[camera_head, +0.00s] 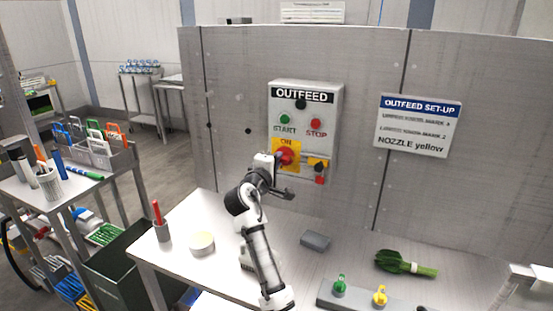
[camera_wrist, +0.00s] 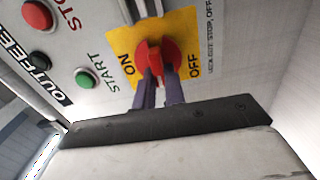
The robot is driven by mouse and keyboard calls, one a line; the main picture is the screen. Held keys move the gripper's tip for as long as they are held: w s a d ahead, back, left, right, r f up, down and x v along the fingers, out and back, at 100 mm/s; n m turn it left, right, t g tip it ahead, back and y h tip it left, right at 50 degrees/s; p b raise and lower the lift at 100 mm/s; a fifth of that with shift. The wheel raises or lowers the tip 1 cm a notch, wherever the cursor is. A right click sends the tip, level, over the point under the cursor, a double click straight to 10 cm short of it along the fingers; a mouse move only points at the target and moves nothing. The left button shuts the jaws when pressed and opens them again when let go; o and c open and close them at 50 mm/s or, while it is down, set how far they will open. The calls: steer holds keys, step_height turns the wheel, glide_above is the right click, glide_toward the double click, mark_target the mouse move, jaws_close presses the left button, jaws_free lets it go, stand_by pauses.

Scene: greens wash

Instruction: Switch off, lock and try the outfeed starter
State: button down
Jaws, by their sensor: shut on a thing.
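The grey OUTFEED starter box (camera_head: 333,110) is on the upright grey panel. It has a green START button (camera_head: 285,119), also in the wrist view (camera_wrist: 85,78), and a red STOP button (camera_head: 316,123), also in the wrist view (camera_wrist: 37,15). Its red rotary switch (camera_head: 286,155) sits on a yellow ON/OFF plate. In the wrist view, my gripper (camera_wrist: 159,92) is shut on the red switch knob (camera_wrist: 158,55), a dark finger on each side. I cannot tell exactly which mark the knob points to.
A red pen stands in a cup (camera_head: 162,231). A side stand at left holds a rack (camera_head: 122,157) of items with coloured loops.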

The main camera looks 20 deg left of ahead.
steer(key=shift+f+n, duration=0.1)
steer(key=shift+n, duration=0.2)
steer(key=c, duration=1.5)
jaws_free()
steer(key=s+b, duration=0.1)
steer(key=s, duration=0.3)
steer(key=s+b, duration=0.2)
steer(key=s, duration=0.3)
steer(key=s+b, duration=0.1)
steer(key=s, duration=0.4)
steer(key=shift+a+b, duration=0.25)
steer(key=shift+b, duration=0.1)
